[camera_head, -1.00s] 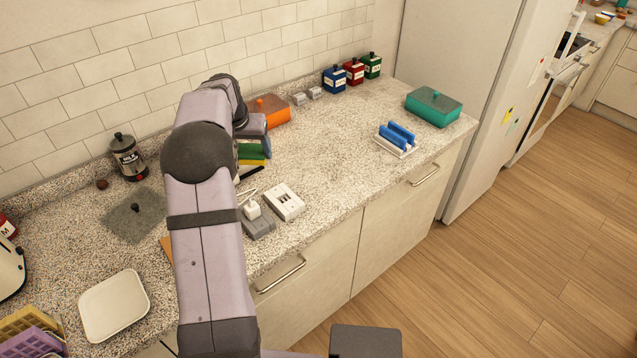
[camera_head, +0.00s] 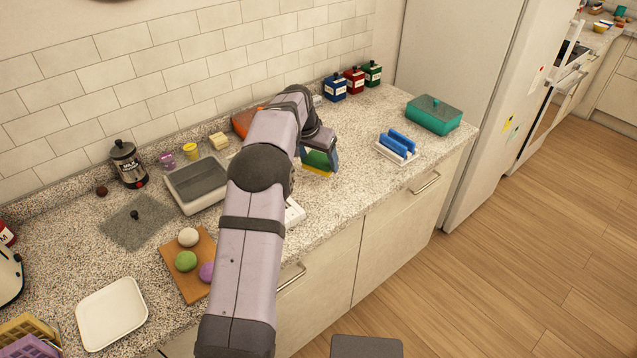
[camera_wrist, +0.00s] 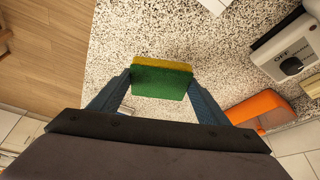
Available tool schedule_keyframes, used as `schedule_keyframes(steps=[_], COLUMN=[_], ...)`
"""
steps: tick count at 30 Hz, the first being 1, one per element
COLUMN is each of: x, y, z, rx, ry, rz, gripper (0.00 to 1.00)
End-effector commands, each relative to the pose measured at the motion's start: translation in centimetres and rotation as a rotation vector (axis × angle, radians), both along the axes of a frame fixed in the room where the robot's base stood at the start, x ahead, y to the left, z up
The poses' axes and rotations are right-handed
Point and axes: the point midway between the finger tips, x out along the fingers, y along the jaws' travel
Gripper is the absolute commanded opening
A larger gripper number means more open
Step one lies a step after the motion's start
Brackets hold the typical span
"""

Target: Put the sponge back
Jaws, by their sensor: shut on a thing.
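The sponge (camera_head: 318,163), green on one side and yellow on the other, is held over the counter in the middle of the head view. In the wrist view the sponge (camera_wrist: 161,78) sits between my two fingers, which press on its ends. My gripper (camera_wrist: 160,82) is shut on it. In the head view my gripper (camera_head: 320,152) is partly hidden by my arm. A white rack (camera_head: 396,153) with two upright blue pieces stands to the right of the sponge, apart from it.
A teal lidded box (camera_head: 434,115) stands at the counter's right end. Blue (camera_head: 334,87), red (camera_head: 354,78) and green (camera_head: 372,73) canisters line the wall. An orange object (camera_wrist: 258,110) is near my gripper. The counter between sponge and rack is clear.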

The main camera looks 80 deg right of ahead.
Motion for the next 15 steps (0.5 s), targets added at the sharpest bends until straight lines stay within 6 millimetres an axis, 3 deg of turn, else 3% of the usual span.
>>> schedule_keyframes(steps=[7,15], x=[0.1,0.1], y=[0.1,0.0], z=[-3.5,-4.5], rx=[0.004,0.000], ry=[-0.001,0.000], rz=[0.001,0.002], gripper=[0.52,0.52])
